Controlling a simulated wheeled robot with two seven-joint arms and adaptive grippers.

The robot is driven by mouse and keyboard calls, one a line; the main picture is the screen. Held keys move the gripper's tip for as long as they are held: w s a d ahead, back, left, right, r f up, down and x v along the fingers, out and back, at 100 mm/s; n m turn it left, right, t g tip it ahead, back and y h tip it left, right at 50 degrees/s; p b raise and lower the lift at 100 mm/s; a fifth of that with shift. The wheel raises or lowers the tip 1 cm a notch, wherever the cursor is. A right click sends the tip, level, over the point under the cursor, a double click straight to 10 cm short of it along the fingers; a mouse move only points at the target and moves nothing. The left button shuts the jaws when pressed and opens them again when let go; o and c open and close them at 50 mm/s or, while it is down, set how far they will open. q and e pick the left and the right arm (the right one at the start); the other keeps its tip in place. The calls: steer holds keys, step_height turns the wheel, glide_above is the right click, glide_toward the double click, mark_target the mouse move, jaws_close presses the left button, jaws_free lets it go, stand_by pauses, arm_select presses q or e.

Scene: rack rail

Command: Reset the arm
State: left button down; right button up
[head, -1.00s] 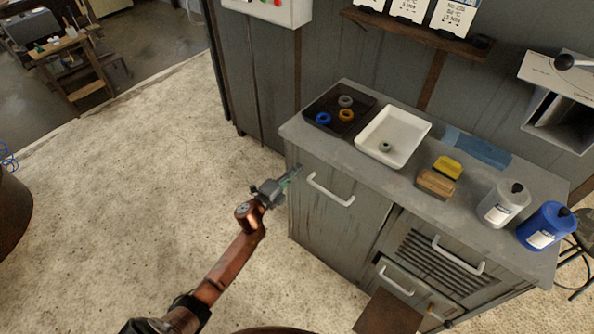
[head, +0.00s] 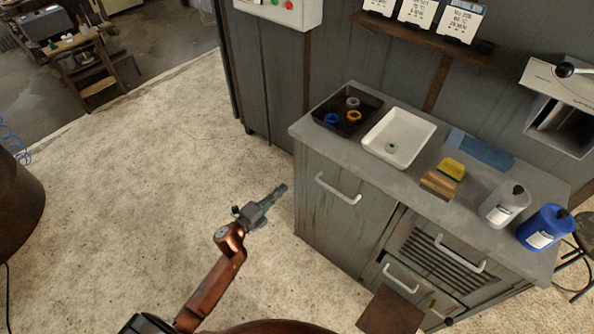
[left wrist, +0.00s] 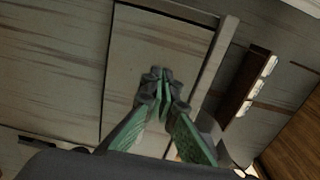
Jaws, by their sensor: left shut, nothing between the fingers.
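My left gripper (head: 274,197) is shut and empty. It hangs over the pale floor, in front of and to the left of the grey cabinet (head: 335,225), and touches nothing. In the left wrist view its green fingers (left wrist: 164,88) meet at the dark tips, with grey panelling behind them. My right gripper shows in neither view now.
On the cabinet top stand a dark tray (head: 369,113) with several coloured rings, a white tray (head: 420,133) holding a greenish ring, a sponge (head: 452,168), a wooden block (head: 439,184), a white bottle (head: 503,207) and a blue bottle (head: 546,228).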

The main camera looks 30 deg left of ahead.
arm_select(q)
steer(key=shift+s, duration=0.1)
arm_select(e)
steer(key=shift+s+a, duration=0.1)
arm_select(q)
steer(key=s+a+f+n+g+y+p, duration=0.1)
steer(key=s+a+f+n+g+y, duration=0.2)
steer(key=s+f, duration=0.75)
steer(key=s+f+n+g+p, duration=0.1)
steer(key=s+f+n+g, duration=0.3)
steer(key=f, duration=1.1)
steer(key=s+a+f+n+g+y+p, duration=0.15)
steer(key=s+f+n, duration=0.35)
steer(key=s+f, duration=0.55)
steer(key=s+d+f+n+g+p, duration=0.1)
steer(key=s+f, duration=0.4)
steer(key=s, duration=0.7)
steer(key=s+d+f+n+g, duration=0.3)
steer(key=s+f+n+g, duration=0.1)
steer(key=s, duration=0.9)
steer(key=s+d+f+n+g+p, duration=0.1)
steer(key=s+d+f+n+g, duration=0.1)
steer(key=s+f, duration=0.5)
steer(key=s+g, duration=0.1)
steer(key=s, duration=0.5)
steer(key=shift+p, duration=0.3)
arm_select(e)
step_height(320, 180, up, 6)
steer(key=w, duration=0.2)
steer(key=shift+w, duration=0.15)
